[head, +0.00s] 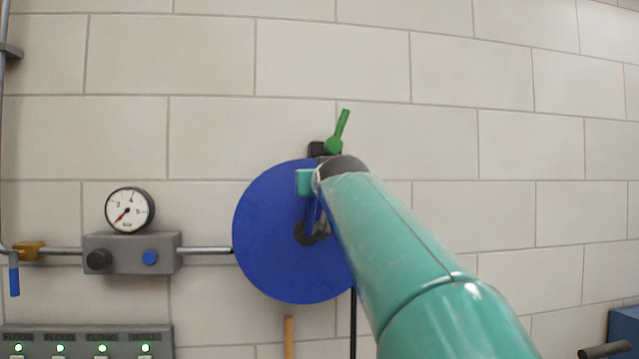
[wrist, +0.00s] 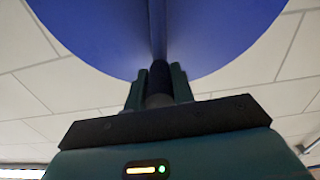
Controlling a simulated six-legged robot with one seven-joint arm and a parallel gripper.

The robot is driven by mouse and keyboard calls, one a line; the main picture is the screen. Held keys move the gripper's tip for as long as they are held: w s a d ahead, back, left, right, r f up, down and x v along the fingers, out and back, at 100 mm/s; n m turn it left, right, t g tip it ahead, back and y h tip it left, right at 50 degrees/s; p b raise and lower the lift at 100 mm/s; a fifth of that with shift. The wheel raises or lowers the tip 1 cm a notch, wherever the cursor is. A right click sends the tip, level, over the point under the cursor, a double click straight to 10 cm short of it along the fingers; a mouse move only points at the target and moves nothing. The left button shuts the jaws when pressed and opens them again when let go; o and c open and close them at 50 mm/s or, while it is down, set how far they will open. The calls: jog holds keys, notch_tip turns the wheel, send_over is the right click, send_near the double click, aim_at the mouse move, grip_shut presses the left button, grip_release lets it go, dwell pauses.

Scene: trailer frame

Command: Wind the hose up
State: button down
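The blue hose reel (head: 270,240) is a large round disc on the tiled wall. A blue crank arm (head: 312,215) crosses its face near the hub; the blue disc and crank arm also fill the top of the wrist view (wrist: 100,35). My gripper (wrist: 160,85) has its two fingers on either side of the crank's dark round handle (wrist: 160,73), and appears shut on it. In the head view my teal arm covers the right part of the reel and most of the gripper. A black hose (head: 353,325) hangs straight down below the reel.
A green lever (head: 339,132) stands above the reel. To the left are a pressure gauge (head: 130,210) on a grey block (head: 130,254), a pipe and a blue-handled valve (head: 14,275). A panel with green lights (head: 85,340) sits lower left. A blue box (head: 625,325) is lower right.

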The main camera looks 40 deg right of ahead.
jog(key=w+a+f+n, duration=0.3)
jog(key=w+a+n, duration=0.1)
jog(key=a+n, duration=0.5)
jog(key=shift+w+a+f+n, duration=0.3)
jog(key=shift+a+f+n, duration=0.2)
jog(key=shift+f+n, duration=1.15)
jog(key=shift+w+a+f+n, duration=0.4)
jog(key=shift+f+n, duration=0.8)
jog(key=shift+n, duration=0.8)
jog(key=shift+w+a+f+n, duration=0.25)
jog(key=shift+a+f+n, duration=0.3)
jog(key=shift+f+n, duration=1.1)
jog(key=shift+r, duration=0.1)
jog(key=c, duration=1.2)
grip_release()
jog(key=shift+r, duration=0.1)
jog(key=v, duration=1.4)
